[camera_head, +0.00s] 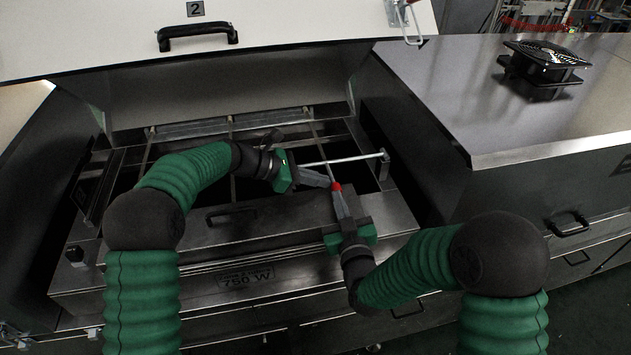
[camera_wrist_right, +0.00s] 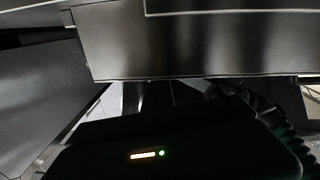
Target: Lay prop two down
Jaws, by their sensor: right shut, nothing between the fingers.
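The raised lid marked 2 (camera_head: 300,14) stands open at the top of the head view. A thin pale rod (camera_head: 345,159), perhaps prop two, lies nearly level across the open bay, its right end at a small upright bracket (camera_head: 384,164). My left gripper (camera_head: 331,184) points right, just below the rod's left part; whether its fingers are parted is unclear. My right gripper (camera_head: 337,190) points up and away, shut and empty, its tips close to the left one's. A small red piece (camera_head: 336,187) shows where the tips meet; I cannot tell what it belongs to.
A black fan unit (camera_head: 543,68) sits on the closed steel top (camera_head: 510,100) at right. A front panel marked 750 W (camera_head: 247,279) lies below the bay. The lid has a black handle (camera_head: 197,37) and a latch (camera_head: 404,20). The right wrist view shows mostly dark metal panels (camera_wrist_right: 190,42).

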